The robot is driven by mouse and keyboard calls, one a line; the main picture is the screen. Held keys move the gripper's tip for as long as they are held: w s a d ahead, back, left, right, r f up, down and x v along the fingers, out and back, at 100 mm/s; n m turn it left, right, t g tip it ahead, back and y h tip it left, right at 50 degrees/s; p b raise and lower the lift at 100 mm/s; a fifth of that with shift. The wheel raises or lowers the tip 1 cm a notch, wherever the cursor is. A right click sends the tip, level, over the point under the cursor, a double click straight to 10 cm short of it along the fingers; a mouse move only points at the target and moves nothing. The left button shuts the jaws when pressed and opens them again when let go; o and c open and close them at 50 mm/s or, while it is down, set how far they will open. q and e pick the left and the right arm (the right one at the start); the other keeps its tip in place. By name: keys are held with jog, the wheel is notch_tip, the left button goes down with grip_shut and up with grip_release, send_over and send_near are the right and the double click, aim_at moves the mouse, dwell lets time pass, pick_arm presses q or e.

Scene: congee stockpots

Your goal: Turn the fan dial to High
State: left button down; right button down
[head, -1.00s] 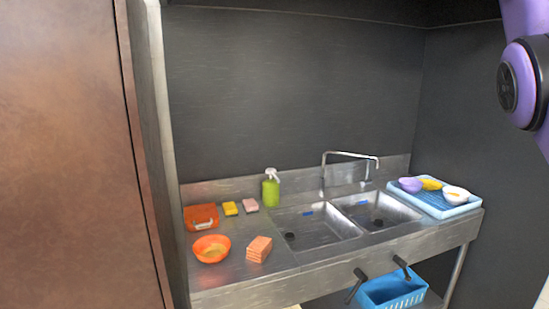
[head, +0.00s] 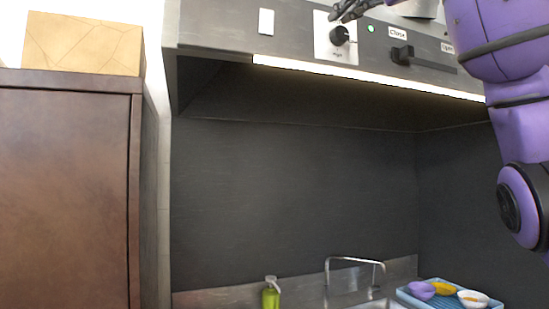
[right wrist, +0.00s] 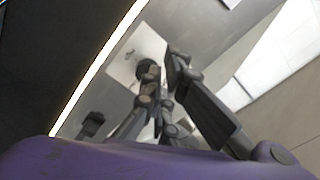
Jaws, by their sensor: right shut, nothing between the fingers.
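The fan dial (head: 339,35) is a round black knob on a white plate on the front of the steel hood. Small lettering sits below and beside the knob; the lower word looks like "High". I cannot tell where the knob points. My right gripper (head: 338,14) is shut and empty, at the top of the plate just above the knob; I cannot tell if it touches. In the right wrist view, the fingertips (right wrist: 164,62) are beside the dark knob (right wrist: 147,70), partly covering it and its plate. My left gripper is not in view.
Right of the dial are a green light (head: 371,29), a black handle (head: 402,54) and small labels. A white switch plate (head: 266,22) is at its left. A lit strip (head: 370,76) runs under the hood (head: 215,40). Below are a faucet (head: 355,260) and a blue tray (head: 411,297).

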aim_at(339, 35)
jog(key=shift+w+a, duration=0.1)
jog(key=shift+w, duration=0.05)
jog(key=shift+w+a+f, duration=0.1)
jog(key=shift+w+f, duration=0.3)
jog(key=shift+w, duration=0.55)
jog(key=shift+w+f, duration=0.4)
jog(key=shift+w, duration=0.55)
jog(key=shift+w+a+f, duration=0.1)
jog(key=shift+w+f, duration=0.3)
jog(key=shift+w, duration=0.55)
jog(key=shift+w, duration=0.1)
jog(key=shift+d+r, duration=0.15)
jog(key=shift+r, duration=0.3)
